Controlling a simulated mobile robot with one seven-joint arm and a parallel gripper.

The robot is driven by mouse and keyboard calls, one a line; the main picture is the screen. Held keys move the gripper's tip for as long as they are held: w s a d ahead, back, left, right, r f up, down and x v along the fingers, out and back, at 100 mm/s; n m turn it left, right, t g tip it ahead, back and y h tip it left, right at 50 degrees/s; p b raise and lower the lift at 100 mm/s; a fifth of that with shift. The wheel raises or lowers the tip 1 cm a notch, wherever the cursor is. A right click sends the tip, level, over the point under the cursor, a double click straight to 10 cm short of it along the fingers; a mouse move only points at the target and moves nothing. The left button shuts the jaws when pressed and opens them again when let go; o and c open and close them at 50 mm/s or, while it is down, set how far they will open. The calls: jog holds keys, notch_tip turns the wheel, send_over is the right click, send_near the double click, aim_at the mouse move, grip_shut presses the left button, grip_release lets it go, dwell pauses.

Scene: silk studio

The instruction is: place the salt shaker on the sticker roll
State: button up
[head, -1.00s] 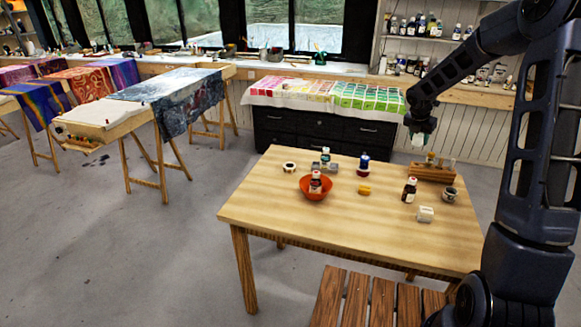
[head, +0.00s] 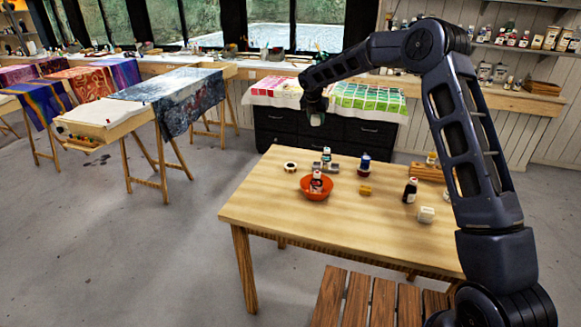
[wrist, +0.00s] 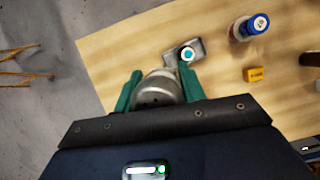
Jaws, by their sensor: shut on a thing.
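My gripper (wrist: 156,92) is shut on the salt shaker (wrist: 157,86), whose silvery domed top with small holes shows between the green fingers in the wrist view. In the head view my gripper (head: 315,112) is above the far side of the wooden table, and the shaker (head: 317,120) is a small pale shape under it. What looks like the sticker roll (head: 290,167), a small pale ring with a dark centre, lies on the table at the far left, lower in the picture than my gripper. I cannot make it out in the wrist view.
An orange bowl (head: 327,188) holding a bottle stands near the roll. A grey block (wrist: 199,48) with a teal-and-white-topped bottle, a blue bottle (head: 365,162), a yellow block (head: 365,190), a dark bottle (head: 410,190) and a white item (head: 427,214) also occupy the table. Its front left is clear.

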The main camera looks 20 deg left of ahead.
jog(key=n, duration=0.1)
send_over(292, 163)
jog(key=s, duration=0.1)
notch_tip(292, 163, down, 20)
jog(key=shift+s+f, duration=0.15)
dwell(0.3)
jog(key=shift+f, duration=0.15)
jog(key=o, duration=1.1)
jog(key=shift+c, duration=0.2)
jog(key=v, duration=1.2)
jog(key=shift+d, duration=0.15)
jog(key=shift+r, duration=0.25)
